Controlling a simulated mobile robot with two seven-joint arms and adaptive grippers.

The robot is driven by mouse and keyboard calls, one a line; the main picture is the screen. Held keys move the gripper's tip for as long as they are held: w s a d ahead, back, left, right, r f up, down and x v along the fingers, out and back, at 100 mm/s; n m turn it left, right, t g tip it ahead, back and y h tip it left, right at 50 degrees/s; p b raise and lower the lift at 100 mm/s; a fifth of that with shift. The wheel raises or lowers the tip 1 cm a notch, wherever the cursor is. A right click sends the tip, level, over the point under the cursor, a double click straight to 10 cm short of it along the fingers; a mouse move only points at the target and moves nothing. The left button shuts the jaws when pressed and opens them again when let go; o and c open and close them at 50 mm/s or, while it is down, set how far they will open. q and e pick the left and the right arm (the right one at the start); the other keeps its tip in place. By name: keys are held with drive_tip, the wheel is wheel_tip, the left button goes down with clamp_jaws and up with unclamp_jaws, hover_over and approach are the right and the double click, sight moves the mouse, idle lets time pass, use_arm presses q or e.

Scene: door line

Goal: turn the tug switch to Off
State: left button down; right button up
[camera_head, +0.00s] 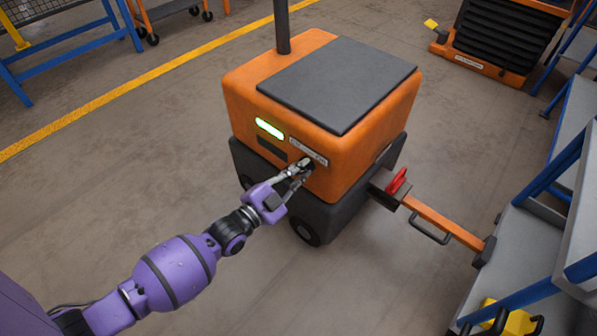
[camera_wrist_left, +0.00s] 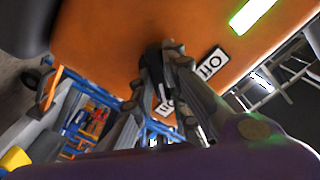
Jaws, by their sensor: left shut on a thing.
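The orange tug (camera_head: 240,92) stands in the middle of the head view with its front panel toward me. My left gripper (camera_head: 303,168) is at that panel, shut on the small black tug switch (camera_wrist_left: 152,60). In the wrist view its fingers lie on either side of the switch. The fingers hide part of the switch, and I cannot tell which label it points to. The white Off label (camera_wrist_left: 212,64) is on the side nearer the green light. The On label (camera_wrist_left: 165,106) is partly hidden behind a finger. My right gripper is not in view.
A lit green strip (camera_head: 270,129) is on the tug's front panel. An orange tow bar (camera_head: 435,217) with a red lever (camera_head: 397,181) sticks out to the right. Blue-framed shelving (camera_head: 545,225) stands at the right edge. The floor (camera_head: 120,170) left of the tug is clear.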

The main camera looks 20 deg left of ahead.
use_arm(q)
drive_tip(key=shift+a+f+n+p, duration=0.15)
drive_tip(key=shift+n+p, duration=0.35)
drive_tip(key=shift+n, duration=3.4)
drive_tip(key=shift+a+r+n+p, duration=0.15)
drive_tip(key=shift+n+p, duration=0.35)
drive_tip(key=shift+n, duration=3.4)
drive_tip(key=shift+f, duration=0.1)
drive_tip(key=c, duration=1.7)
unclamp_jaws()
drive_tip(key=v, duration=1.2)
